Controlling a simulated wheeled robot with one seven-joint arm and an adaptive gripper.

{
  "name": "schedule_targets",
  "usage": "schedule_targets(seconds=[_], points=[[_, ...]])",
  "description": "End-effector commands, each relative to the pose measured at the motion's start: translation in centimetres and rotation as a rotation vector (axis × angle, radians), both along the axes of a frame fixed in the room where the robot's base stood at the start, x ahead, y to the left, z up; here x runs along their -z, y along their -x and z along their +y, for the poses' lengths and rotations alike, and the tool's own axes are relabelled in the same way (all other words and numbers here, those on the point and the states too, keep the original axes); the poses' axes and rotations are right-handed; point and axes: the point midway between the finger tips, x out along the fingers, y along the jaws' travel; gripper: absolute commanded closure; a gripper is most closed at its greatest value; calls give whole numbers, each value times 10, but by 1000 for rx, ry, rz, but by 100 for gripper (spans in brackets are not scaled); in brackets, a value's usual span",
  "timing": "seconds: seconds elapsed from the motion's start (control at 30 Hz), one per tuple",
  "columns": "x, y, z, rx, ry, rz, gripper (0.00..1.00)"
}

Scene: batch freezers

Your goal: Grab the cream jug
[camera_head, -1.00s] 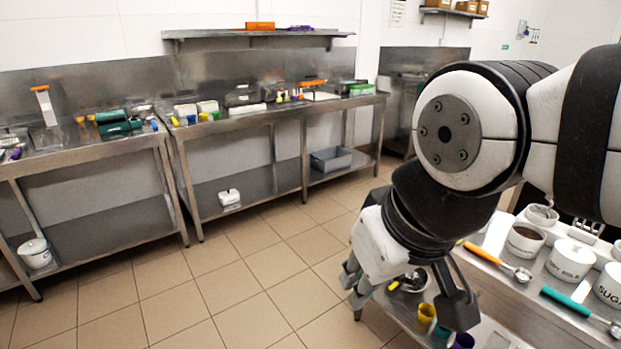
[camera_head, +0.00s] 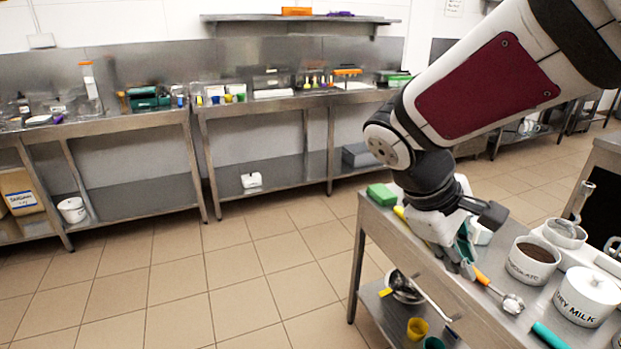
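I cannot pick out a cream jug for certain in this view. My gripper (camera_head: 475,240) is over the near worktop (camera_head: 420,249) at the right, pointing down. Its fingers look spread, one to the right and one lower down, with no jug between them. A teal thing shows beside the lower finger; I cannot tell whether they touch. An orange-handled scoop (camera_head: 497,289) lies just right of the gripper. My gripper hides part of the worktop behind it.
A dark-filled tub (camera_head: 519,270) and a lidded "DRY MILK" tub (camera_head: 585,299) stand on the near worktop. A green block (camera_head: 382,194) is at its corner. Bowls and cups sit on its lower shelf. Steel tables (camera_head: 155,190) line the back wall. The floor between is clear.

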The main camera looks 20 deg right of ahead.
Motion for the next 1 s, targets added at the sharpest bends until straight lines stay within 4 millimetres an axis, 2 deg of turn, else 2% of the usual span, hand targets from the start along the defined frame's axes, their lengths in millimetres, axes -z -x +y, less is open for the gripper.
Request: schedule_targets(seconds=[0.03, 0.2, 0.4, 0.5, 0.6, 0.73, 0.87, 1.0], points=[[21, -14, -17, -30, 58, 85, 85], [59, -53, -70, -153, 258, 342, 85], [108, -109, -124, -327, 481, 638, 85], [135, -138, -144, -418, 581, 772, 85], [161, -165, -158, -505, 666, 881, 85], [186, -190, -169, -591, 744, 975, 85], [199, -202, -174, -636, 785, 1020, 85], [201, -204, -187, -646, 795, 1033, 85]])
